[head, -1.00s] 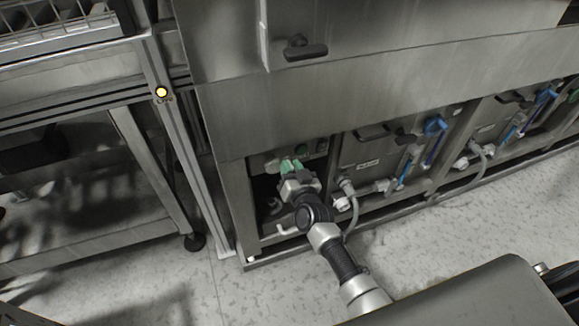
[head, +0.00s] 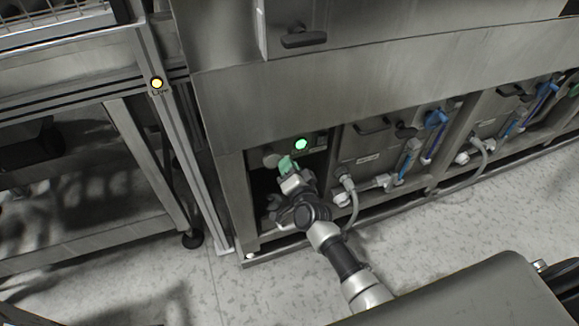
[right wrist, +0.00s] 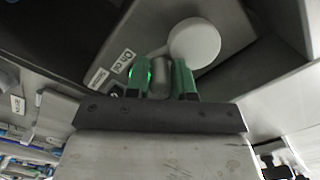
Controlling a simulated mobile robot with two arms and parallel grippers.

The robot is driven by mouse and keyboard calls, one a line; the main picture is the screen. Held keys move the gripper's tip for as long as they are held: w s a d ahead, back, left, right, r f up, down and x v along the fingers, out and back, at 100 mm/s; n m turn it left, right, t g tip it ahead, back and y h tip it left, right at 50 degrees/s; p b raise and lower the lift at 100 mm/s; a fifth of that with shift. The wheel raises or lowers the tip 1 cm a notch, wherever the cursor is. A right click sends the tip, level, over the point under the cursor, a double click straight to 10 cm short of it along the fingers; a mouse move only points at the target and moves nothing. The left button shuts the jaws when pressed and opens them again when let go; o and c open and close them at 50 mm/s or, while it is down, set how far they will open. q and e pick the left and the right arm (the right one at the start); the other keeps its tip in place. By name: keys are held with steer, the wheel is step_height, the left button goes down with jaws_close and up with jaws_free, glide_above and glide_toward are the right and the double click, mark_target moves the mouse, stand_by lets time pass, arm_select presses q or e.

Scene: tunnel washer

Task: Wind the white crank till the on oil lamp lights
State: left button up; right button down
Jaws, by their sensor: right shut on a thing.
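The white crank shows in the right wrist view as a round white hub (right wrist: 195,43) with a grey grip (right wrist: 160,80). My right gripper (right wrist: 160,82), with green fingers, is shut on that grip. In the head view my right gripper (head: 287,164) is at the upper part of the open bay, and the pale hub (head: 270,158) shows just left of it. The on oil lamp (head: 302,144) glows bright green right of the hub. Its green glow (right wrist: 149,74) also shows beside a finger in the right wrist view, near a small label. My left gripper is not in view.
A steel post with a lit amber lamp (head: 156,84) stands left of the bay. Panels with a hose (head: 349,205) and blue tubes (head: 434,125) line the right side. A black handle (head: 304,37) sticks out above. The floor (head: 440,225) in front is clear.

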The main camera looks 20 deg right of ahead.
steer(key=shift+f, duration=0.1)
stand_by(0.3)
steer(key=c, duration=1)
jaws_free()
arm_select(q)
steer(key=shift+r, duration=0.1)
arm_select(e)
steer(key=shift+o, duration=0.2)
steer(key=shift+s, duration=0.15)
arm_select(q)
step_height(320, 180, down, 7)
steer(key=p, duration=0.2)
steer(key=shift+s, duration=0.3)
arm_select(e)
steer(key=s, duration=1)
steer(key=shift+s+d, duration=0.15)
steer(key=shift+s, duration=0.1)
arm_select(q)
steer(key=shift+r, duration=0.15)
